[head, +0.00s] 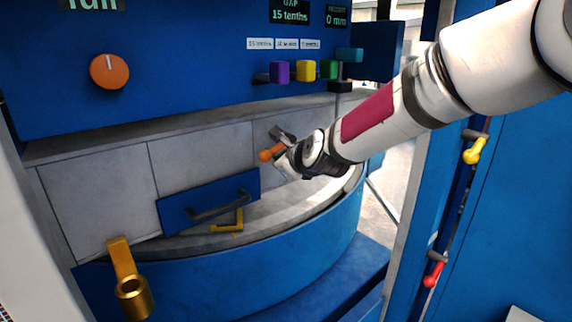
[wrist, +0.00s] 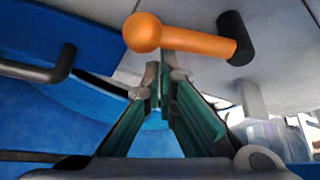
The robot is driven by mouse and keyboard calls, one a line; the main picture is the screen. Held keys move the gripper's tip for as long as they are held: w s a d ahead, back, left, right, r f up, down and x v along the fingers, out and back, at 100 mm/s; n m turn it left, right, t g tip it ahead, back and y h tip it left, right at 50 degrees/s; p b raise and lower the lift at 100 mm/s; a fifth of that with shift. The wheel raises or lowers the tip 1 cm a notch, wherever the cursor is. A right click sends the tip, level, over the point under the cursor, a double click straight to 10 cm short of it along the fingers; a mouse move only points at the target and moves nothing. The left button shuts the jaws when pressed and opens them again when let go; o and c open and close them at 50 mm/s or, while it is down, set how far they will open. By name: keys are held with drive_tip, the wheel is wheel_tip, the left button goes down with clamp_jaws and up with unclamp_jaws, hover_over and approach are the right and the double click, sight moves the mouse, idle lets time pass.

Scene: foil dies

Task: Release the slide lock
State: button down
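An orange lever (head: 266,154) with a ball end sits on a dark pivot on the grey wall panel. No label marks it as the slide lock. In the wrist view the orange lever (wrist: 195,42) runs across the top, ball to the left and dark pivot to the right. My gripper (wrist: 160,85) has its fingertips drawn together just below the lever, with nothing visible held between them. I cannot tell whether the tips touch the lever. In the head view my gripper (head: 284,161) is right beside the lever and its fingers are partly hidden.
A blue panel with a dark bar handle (head: 222,205) is to the left of my gripper. A yellow bent handle (head: 230,222) and a brass lever (head: 124,265) are lower. Coloured knobs (head: 305,71) stick out above. Yellow (head: 474,152) and red (head: 433,274) levers are on the right post.

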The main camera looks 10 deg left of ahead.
drive_tip(key=shift+s+a+r+p, duration=0.15)
drive_tip(key=shift+a+r+p, duration=0.15)
drive_tip(key=shift+r, duration=0.2)
idle(0.3)
